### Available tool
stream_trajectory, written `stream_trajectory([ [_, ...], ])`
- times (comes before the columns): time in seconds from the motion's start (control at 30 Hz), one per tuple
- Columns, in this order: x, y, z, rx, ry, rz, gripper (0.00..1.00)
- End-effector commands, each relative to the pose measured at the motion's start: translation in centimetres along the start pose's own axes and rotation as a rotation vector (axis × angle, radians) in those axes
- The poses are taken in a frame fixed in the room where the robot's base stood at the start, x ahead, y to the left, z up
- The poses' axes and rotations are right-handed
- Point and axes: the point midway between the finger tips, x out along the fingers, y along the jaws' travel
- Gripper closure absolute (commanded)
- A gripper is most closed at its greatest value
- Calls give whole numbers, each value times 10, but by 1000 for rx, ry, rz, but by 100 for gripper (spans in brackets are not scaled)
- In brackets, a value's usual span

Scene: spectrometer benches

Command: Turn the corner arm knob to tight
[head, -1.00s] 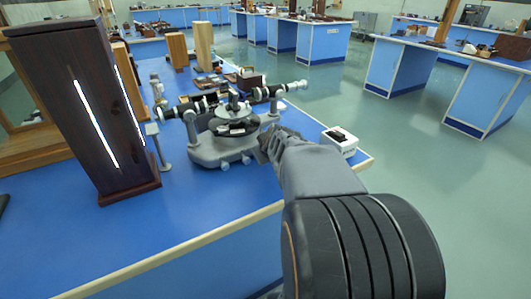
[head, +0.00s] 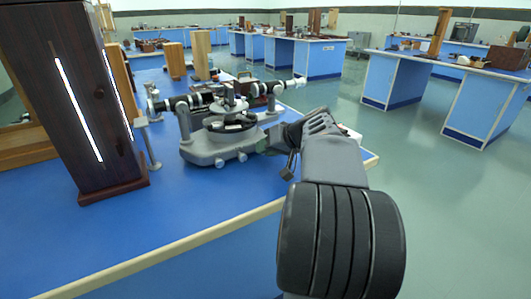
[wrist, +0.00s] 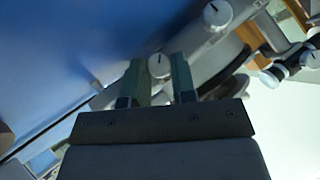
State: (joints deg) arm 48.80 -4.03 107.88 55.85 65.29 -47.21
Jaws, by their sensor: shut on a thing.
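The grey spectrometer (head: 205,150) stands on the blue bench, with its telescope tubes and dark round table on top. Pale knobs (head: 219,163) show low on the front of its base. In the wrist view, a white round knob (wrist: 158,66) with a dark line on its face sits between the fingertips. My gripper (wrist: 159,78) is shut on this knob, one green-grey finger on each side. The line points nearly straight up in that view. A second white knob (wrist: 217,14) with a dark mark is further up. In the head view, my gripper (head: 283,138) reaches the spectrometer's right side; its fingertips are hard to make out.
A tall dark wooden lamp housing (head: 70,100) with bright slits stands left of the spectrometer, beside a thin grey stand (head: 150,150). A white box (head: 350,133) is mostly hidden behind my arm. The bench's front edge (head: 180,245) runs below; open floor lies right.

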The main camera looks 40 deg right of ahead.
Motion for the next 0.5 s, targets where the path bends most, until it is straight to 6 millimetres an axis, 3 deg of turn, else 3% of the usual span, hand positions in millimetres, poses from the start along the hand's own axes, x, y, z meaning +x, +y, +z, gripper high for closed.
stream_trajectory([
  [0.5, 1, 6, 1, 269, 0, -267, 99],
])
